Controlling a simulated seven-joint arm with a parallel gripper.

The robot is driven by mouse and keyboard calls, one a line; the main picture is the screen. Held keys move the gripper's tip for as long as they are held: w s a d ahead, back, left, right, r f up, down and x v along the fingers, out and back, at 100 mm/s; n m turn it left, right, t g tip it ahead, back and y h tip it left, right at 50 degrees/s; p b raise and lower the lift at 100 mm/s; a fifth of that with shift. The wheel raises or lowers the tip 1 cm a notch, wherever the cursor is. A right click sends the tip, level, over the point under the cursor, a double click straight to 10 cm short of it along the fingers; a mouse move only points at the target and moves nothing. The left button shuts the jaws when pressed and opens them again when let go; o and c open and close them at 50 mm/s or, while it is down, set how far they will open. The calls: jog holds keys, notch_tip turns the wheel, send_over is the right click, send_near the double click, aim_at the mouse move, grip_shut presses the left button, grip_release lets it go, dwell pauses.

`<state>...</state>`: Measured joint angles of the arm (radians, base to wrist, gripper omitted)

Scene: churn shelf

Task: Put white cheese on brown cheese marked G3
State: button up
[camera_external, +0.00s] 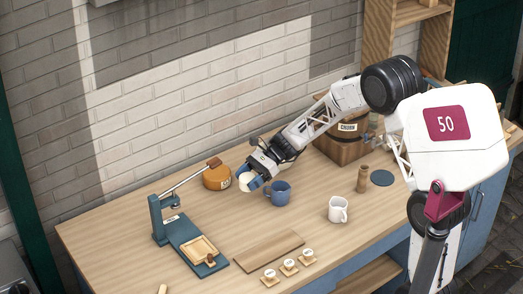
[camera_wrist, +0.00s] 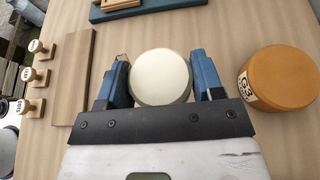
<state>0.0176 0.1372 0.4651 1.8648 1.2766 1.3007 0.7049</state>
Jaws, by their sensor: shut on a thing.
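The white cheese (camera_wrist: 161,77) is a pale round piece between the blue fingers of my gripper (camera_wrist: 162,82) in the wrist view. My gripper is shut on it. In the external view the white cheese (camera_external: 246,181) shows at the tip of my gripper (camera_external: 250,180), beside the blue mug; its exact height over the table is hard to tell. The brown cheese marked G3 (camera_wrist: 278,78) is an orange-brown round with a white label, to the right of my gripper in the wrist view. In the external view the brown cheese (camera_external: 216,178) sits on the table left of my gripper, its top bare.
A blue mug (camera_external: 278,193) stands close to the right of my gripper. A blue-green press (camera_external: 185,238) with a long handle stands at the left. A wooden board (camera_external: 268,252), several small stamps (camera_external: 289,266) and a white mug (camera_external: 338,209) lie towards the front.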

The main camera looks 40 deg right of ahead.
jog(key=shift+w+d+r+m+t, duration=0.2)
jog(key=shift+d+r+m+t, duration=0.15)
jog(key=shift+m+t, duration=0.35)
jog(key=shift+w+d+r+m+t, duration=0.25)
jog(key=shift+r+m+t, duration=0.15)
jog(key=shift+m+t, duration=0.3)
send_over(216, 171)
jog(key=s, duration=0.1)
jog(key=shift+s+d+f, duration=0.1)
jog(key=shift+f, duration=0.65)
jog(key=shift+w, duration=0.25)
jog(key=shift+w+f, duration=0.15)
jog(key=shift+w, duration=0.1)
jog(key=shift+f, duration=1.6)
jog(key=shift+f, duration=0.15)
